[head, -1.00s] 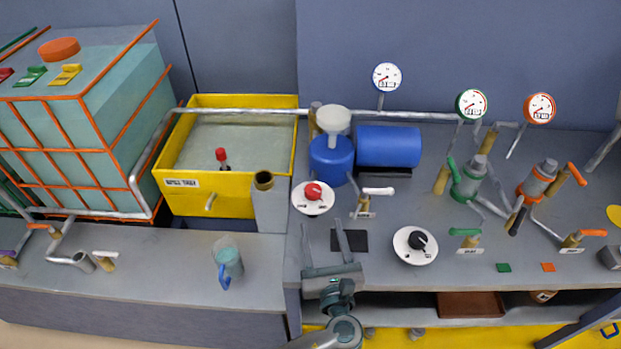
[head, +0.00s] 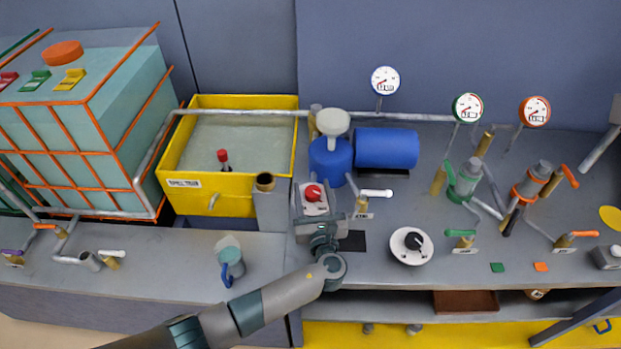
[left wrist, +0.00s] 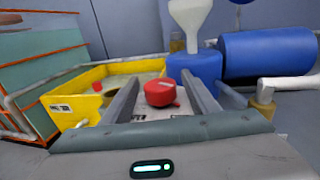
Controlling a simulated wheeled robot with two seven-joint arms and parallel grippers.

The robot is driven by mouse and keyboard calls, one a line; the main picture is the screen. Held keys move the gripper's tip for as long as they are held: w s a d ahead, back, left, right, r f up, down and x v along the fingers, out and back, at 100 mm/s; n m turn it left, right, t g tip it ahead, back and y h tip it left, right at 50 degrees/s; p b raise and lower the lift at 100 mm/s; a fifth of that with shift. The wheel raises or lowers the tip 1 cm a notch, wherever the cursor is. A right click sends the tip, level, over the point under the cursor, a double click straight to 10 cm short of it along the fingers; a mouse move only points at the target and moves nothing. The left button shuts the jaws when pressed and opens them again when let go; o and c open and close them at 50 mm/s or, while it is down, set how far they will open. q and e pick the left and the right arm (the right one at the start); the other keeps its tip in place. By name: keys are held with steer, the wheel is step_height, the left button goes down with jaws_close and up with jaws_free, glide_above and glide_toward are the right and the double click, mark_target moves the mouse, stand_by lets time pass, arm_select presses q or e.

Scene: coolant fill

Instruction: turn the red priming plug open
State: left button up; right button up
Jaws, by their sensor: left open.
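A gap shows between the plug and each finger; I cannot tell the height difference. Much of the white plate is hidden by the gripper. My right gripper is not in view.
The blue pump (head: 331,160) with a white funnel (head: 333,122) stands just behind. A white-handled valve (head: 375,193) is close at the right, a black-knobbed dial (head: 411,246) further right. A yellow tank (head: 210,202) stands at the left, a jug (head: 230,262) nearer.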

mark_target(311, 186)
arm_select(q)
steer(key=shift+w+a, duration=0.2)
steer(key=shift+w, duration=0.7)
steer(key=shift+w+a, duration=0.15)
steer(key=shift+w, duration=0.75)
steer(key=c, duration=1)
